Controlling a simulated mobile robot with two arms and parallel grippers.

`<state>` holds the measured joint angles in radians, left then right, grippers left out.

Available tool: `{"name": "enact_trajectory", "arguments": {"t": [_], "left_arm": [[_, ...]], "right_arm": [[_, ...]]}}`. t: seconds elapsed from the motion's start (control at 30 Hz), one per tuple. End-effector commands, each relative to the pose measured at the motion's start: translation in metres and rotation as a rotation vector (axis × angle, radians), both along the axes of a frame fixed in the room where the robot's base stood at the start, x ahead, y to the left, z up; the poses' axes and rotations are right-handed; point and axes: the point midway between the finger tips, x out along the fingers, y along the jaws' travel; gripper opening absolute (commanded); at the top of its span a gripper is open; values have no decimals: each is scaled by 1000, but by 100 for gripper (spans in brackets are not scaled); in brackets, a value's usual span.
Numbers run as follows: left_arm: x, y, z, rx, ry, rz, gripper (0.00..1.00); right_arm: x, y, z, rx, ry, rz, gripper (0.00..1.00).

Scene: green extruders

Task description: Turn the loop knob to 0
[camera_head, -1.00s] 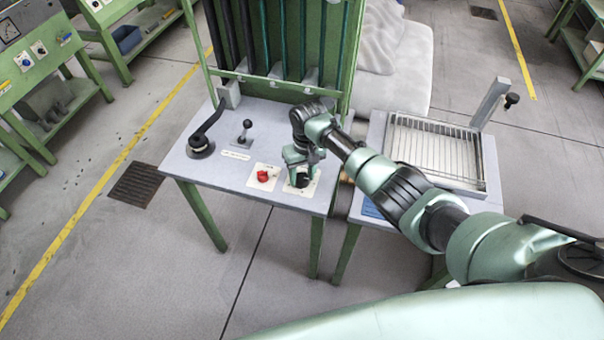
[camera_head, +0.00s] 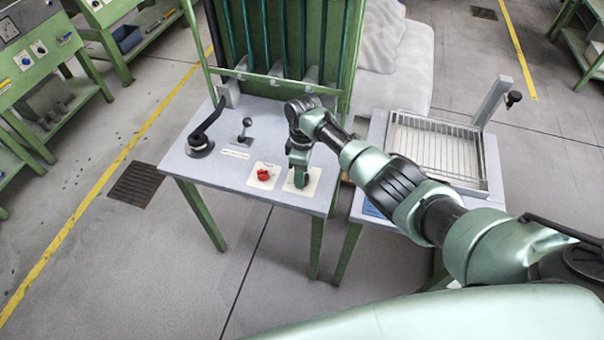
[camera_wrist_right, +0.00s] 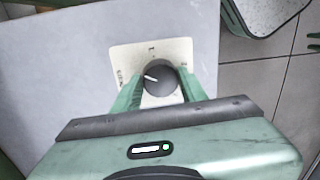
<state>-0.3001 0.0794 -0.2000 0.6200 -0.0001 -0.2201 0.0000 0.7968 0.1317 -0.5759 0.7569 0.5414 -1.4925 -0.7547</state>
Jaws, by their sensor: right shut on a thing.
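The dark round knob (camera_wrist_right: 160,77) with a white pointer line sits on a pale square plate (camera_wrist_right: 125,55) in the right wrist view. The pointer lies slantwise, its outer end toward the left and slightly up. The plate's small markings are too blurred to read. My right gripper (camera_wrist_right: 160,88) has one finger on each side of the knob and is shut on it. In the head view my right gripper (camera_head: 300,180) points down over the plate (camera_head: 314,178) and mostly hides the knob. My left gripper is not in view.
A red knob (camera_head: 263,174) on its own plate is just left. A ball-topped lever (camera_head: 246,128) and a black crank handle (camera_head: 203,138) stand farther left on the grey table (camera_head: 225,180). A wire-rack tray (camera_head: 440,150) is at right.

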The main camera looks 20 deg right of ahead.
Motion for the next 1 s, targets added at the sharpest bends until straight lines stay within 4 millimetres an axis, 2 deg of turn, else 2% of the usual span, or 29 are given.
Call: {"name": "enact_trajectory", "arguments": {"t": [0.5, 1.0], "left_arm": [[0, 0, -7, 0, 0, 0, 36], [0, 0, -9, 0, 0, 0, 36]], "right_arm": [[1, 1, 0, 0, 0, 416, 2], [1, 1, 1, 1, 0, 551, 2]]}}
